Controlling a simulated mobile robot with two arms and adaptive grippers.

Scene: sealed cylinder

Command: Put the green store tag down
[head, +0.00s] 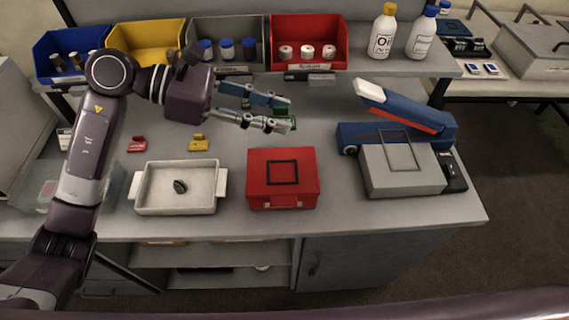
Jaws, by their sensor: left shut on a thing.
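The green store tag (284,110) shows as a small green piece at the fingertips of my left gripper (287,114), partly hidden by the fingers. My left gripper is shut on it, over the back half of the bench, behind the red case. I cannot tell whether the tag touches the bench top. A red tag (137,144) and a yellow tag (199,143) lie on the bench to the left of the gripper. My right gripper is not in view.
A white tray (146,208) holding a small dark object and a red case (254,202) stand at the front. A grey case (403,178) and a blue-and-white device (395,105) stand at right. Blue, yellow, grey and red bins (307,30) line the raised shelf.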

